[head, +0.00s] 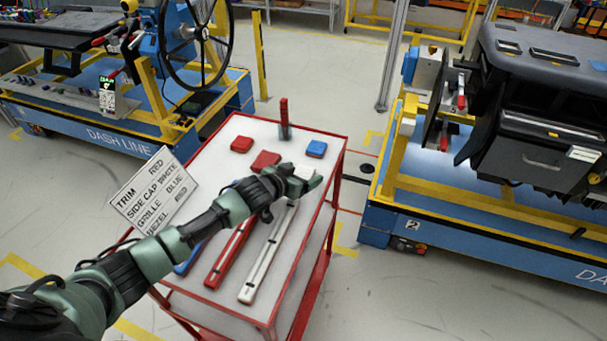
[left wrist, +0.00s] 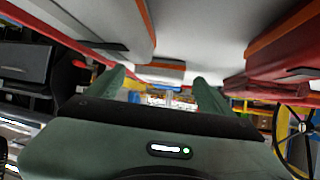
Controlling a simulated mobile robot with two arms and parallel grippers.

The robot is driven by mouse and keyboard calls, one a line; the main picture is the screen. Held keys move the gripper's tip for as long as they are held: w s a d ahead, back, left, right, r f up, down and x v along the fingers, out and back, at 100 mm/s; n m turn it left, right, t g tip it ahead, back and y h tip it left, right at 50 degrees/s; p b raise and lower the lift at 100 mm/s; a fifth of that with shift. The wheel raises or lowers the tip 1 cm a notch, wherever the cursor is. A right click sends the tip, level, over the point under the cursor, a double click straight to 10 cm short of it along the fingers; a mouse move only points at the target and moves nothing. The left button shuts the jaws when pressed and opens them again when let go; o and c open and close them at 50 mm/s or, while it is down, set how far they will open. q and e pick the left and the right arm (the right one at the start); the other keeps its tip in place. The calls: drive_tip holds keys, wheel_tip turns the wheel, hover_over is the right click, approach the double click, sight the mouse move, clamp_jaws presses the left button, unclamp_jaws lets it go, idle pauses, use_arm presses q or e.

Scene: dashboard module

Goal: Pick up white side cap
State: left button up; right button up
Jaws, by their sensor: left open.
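The white side cap (head: 305,171) is a small pale block on the right part of the cart top, partly hidden by my left gripper. My left gripper (head: 308,182) is open at the cap, low over the cart. In the left wrist view, the two green fingers (left wrist: 160,92) stand apart, with a pale block (left wrist: 160,70), likely the cap, beyond and between them. I cannot tell whether the fingers touch it. My right gripper is not in view.
The red-framed cart (head: 325,133) also holds red blocks (head: 242,144), a blue block (head: 316,149), an upright red-handled piece (head: 284,112) and long strips, including a white one (head: 268,255). A sign (head: 155,190) stands at its left. Blue-based dashboard stations flank the cart.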

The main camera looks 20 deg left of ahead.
use_arm(q)
drive_tip(key=c, duration=1.6)
